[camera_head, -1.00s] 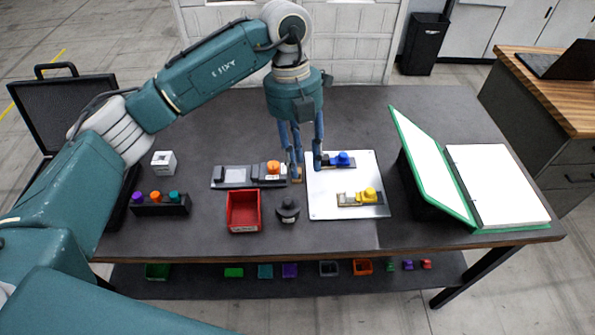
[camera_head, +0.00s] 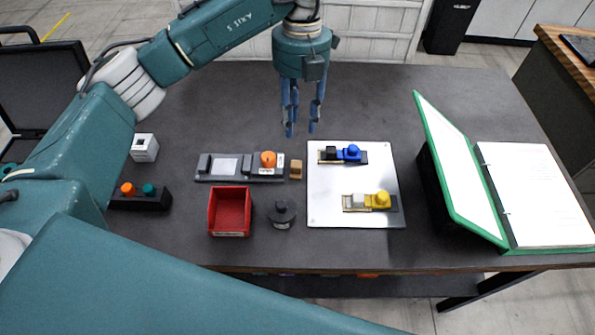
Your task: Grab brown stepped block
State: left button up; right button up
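The brown block (camera_head: 296,169) is small and sits on the dark table, just right of the grey fixture with the orange knob and left of the white plate. Its steps are too small to make out. My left gripper (camera_head: 301,132) points down above the table, behind the block in the picture and apart from it. Its two blue fingers are spread with nothing between them. My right gripper is not in view.
The grey fixture (camera_head: 240,168) lies left of the block. The white plate (camera_head: 330,192) carries blue-knobbed and yellow-knobbed fixtures. A red bin (camera_head: 213,213) and a dark round piece (camera_head: 282,213) stand in front. A green binder (camera_head: 463,201) stands right. The table's back is clear.

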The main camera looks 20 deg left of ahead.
pick_arm(q)
notch_tip(320, 180, down, 3)
jog(key=b, duration=0.2)
jog(key=p, duration=0.2)
send_over(296, 163)
jog(key=f, duration=0.4)
jog(key=shift+w+d+f, duration=0.15)
jog(key=shift+w+f, duration=0.1)
jog(key=shift+f, duration=0.3)
jog(key=f+p, duration=0.1)
jog(key=f, duration=0.2)
jog(key=f+p, duration=0.1)
jog(key=f, duration=0.1)
jog(key=shift+s+p, duration=0.3)
jog(key=shift+p, duration=0.05)
jog(key=shift+f, duration=0.2)
jog(key=c, duration=0.7)
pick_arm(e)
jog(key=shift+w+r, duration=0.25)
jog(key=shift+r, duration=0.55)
